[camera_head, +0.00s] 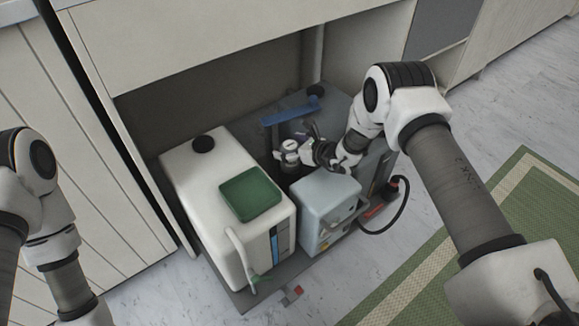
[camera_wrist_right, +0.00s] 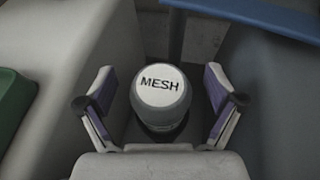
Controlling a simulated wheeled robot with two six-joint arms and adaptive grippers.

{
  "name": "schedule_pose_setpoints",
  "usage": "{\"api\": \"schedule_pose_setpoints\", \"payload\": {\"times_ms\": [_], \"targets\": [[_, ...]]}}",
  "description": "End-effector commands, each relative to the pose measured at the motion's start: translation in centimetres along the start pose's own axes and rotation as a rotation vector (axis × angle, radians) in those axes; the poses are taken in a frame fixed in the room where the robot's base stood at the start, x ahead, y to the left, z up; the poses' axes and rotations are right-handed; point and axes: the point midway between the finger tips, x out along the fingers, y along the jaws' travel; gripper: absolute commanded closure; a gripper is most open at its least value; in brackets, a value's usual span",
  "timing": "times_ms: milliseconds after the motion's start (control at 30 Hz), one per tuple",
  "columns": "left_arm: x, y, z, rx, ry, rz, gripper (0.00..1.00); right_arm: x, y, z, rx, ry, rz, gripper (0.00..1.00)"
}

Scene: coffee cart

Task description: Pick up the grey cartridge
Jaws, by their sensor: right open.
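A short grey cylinder (camera_wrist_right: 162,97) with a pale round top reading "MESH" is centred in the right wrist view. It seems to be the grey cartridge, seen from above, with its lower body in shadow. In the head view the cartridge (camera_head: 289,153) shows small between the white and pale blue-grey machines. My right gripper (camera_wrist_right: 158,108) is open, with one purple-padded finger on each side of the cartridge and a visible gap at both sides. In the head view my right gripper (camera_head: 304,152) reaches in from the right. My left gripper is out of view.
A white machine (camera_head: 205,180) with a green pad (camera_head: 252,194) stands on the left. A pale blue-grey box (camera_head: 327,198) stands in front of the cartridge. A blue bar (camera_head: 291,115) lies behind. Cabinet walls enclose the back; a black cable (camera_head: 397,211) hangs right.

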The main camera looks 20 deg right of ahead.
Motion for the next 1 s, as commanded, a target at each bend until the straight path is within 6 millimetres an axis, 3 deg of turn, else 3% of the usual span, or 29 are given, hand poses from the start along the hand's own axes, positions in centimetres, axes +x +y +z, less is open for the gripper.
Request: {"api": "schedule_pose_setpoints", "payload": {"times_ms": [167, 433, 733, 1000], "targets": [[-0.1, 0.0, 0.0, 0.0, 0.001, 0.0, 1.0, 0.0, 0.0, 0.1, 0.001, 0.0, -0.001, 0.07], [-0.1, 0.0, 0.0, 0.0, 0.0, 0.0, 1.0, 0.0, 0.0, 0.1, 0.001, 0.001, 0.0, 1.0], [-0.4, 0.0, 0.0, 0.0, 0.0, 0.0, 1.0, -0.2, 0.0, 0.7, 0.0, 0.0, -0.001, 1.0], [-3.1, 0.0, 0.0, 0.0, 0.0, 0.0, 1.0, -2.6, -0.1, 6.4, -0.001, -0.003, -0.001, 1.0]]}}
